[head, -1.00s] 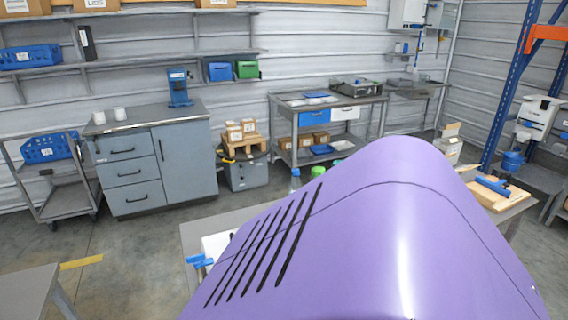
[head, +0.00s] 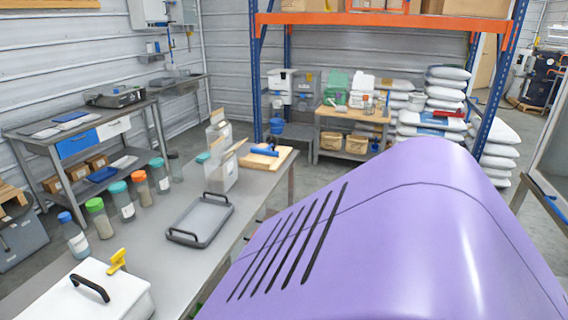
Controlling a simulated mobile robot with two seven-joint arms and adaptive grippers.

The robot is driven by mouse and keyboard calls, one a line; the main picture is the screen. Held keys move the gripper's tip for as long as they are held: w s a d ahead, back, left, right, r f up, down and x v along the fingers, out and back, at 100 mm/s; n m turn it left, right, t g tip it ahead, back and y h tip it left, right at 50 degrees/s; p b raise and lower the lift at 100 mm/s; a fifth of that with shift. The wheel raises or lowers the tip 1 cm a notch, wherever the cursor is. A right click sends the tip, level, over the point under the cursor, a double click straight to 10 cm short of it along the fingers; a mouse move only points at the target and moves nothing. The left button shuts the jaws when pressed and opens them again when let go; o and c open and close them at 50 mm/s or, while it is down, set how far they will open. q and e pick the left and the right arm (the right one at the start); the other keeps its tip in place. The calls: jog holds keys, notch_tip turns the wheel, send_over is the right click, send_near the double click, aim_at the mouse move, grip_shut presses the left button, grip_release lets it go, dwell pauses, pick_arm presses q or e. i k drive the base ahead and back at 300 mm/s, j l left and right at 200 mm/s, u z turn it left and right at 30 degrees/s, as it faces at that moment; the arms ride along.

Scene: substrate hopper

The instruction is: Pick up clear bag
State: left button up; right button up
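Two translucent, pale containers that may be clear bags stand on the grey table (head: 178,262). The farther one (head: 217,131) is behind the nearer one (head: 223,174), and each has a tan strip at its top. I cannot tell for sure whether either is a bag. Neither of my grippers is in view. My own purple shell hides the lower right, including part of the table.
Several bottles with coloured lids, including a green-lidded one (head: 99,218), line the table's left edge. A grey tray (head: 200,219), a white lidded box (head: 88,292) and a wooden board (head: 268,158) are also on it. White sacks (head: 497,150) are stacked by the blue-orange rack.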

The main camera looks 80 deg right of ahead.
aim_at(221, 173)
jog(key=z, duration=2)
jog(key=i+l+z, duration=0.1)
jog(key=i, duration=0.2)
jog(key=i+l+z, duration=0.1)
jog(key=i, duration=0.2)
